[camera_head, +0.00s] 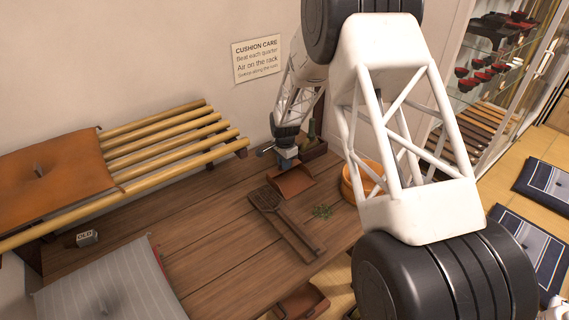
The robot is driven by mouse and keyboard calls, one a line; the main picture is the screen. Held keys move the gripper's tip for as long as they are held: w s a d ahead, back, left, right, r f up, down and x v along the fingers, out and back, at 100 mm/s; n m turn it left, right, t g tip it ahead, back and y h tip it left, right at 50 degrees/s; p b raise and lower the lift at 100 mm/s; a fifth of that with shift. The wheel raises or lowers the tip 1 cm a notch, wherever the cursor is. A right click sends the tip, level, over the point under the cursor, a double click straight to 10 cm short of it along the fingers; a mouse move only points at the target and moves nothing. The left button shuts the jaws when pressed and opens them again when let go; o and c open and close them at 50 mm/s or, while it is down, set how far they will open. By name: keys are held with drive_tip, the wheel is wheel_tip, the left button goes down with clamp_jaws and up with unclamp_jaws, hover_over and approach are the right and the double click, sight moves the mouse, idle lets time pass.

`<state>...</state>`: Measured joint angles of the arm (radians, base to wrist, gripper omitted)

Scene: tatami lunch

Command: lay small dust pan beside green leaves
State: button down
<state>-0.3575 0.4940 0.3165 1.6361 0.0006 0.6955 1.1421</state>
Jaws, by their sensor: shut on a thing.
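My gripper (286,161) points down over the far part of the wooden table and is shut on the small dust pan. The reddish-brown dust pan (294,183) hangs under the fingers, close to the tabletop; I cannot tell whether it touches the wood. The fingertips are small in this view and partly merge with the pan.
A round wooden tub (352,186) stands right, partly behind my arm. A bamboo rack (180,150), grey cushion (110,285) and "OLD" block (87,239) are left.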

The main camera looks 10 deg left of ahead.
drive_tip(key=shift+f, duration=0.1)
drive_tip(key=c, duration=1.1)
unclamp_jaws()
wheel_tip(320, 180, up, 12)
drive_tip(key=shift+r, duration=0.1)
idle(0.5)
